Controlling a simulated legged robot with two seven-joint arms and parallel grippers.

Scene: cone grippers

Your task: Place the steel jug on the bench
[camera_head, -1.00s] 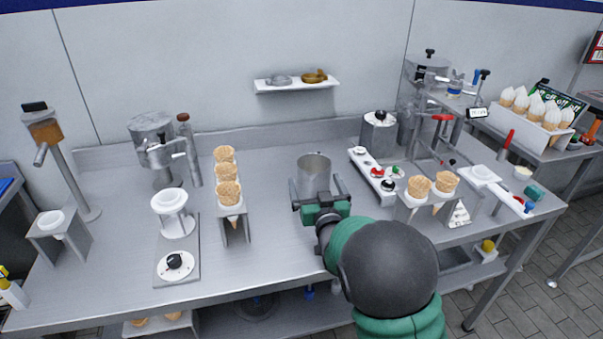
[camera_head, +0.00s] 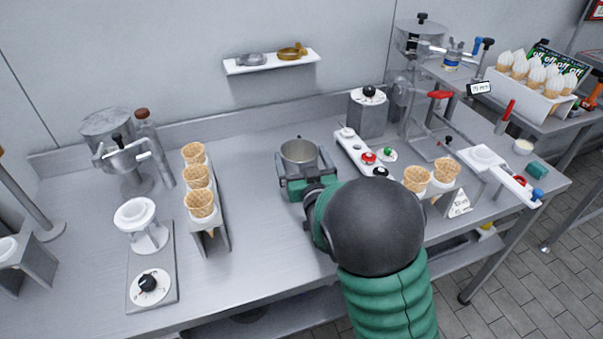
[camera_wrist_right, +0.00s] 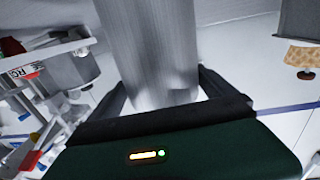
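The steel jug (camera_head: 299,152) is a grey metal cylinder with an open top, upright near the middle of the bench (camera_head: 262,238). My right gripper (camera_head: 306,180) is at the jug, with a finger on each side of it. In the right wrist view the jug (camera_wrist_right: 150,50) fills the space between the two dark fingers (camera_wrist_right: 165,100). The jug's base is hidden behind my gripper in the head view, so I cannot tell whether it touches the bench. My left gripper is not in view.
A rack of waffle cones (camera_head: 200,190) stands left of the jug. A white strip with coloured knobs (camera_head: 360,155) and another cone holder (camera_head: 430,182) stand to the right. A wall shelf (camera_head: 270,62) is behind. Bare bench lies between the left rack and the jug.

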